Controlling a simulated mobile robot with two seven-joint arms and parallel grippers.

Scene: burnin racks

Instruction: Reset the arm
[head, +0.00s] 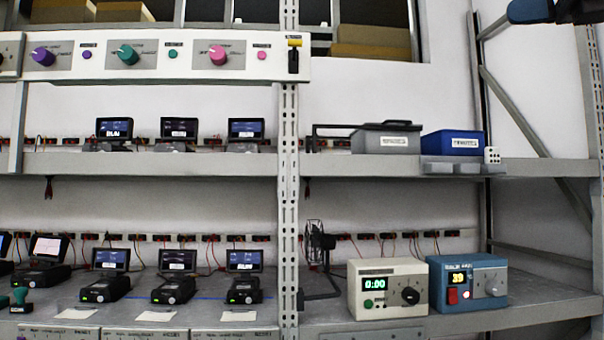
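A dark blue and black part of my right arm (531,11) shows at the top right corner, cut off by the upper edge of the head view. It is raised in front of the rack's upper right and touches nothing that I can see. No gripper fingers can be made out on it. My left arm and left gripper are out of the picture.
A metal rack (235,164) holds several small screen devices. A grey bin (386,138) and a blue bin (452,142) stand on the upper shelf. A cream timer box (388,288) and a blue control box (468,283) stand lower right. A knob panel (150,56) spans the upper left.

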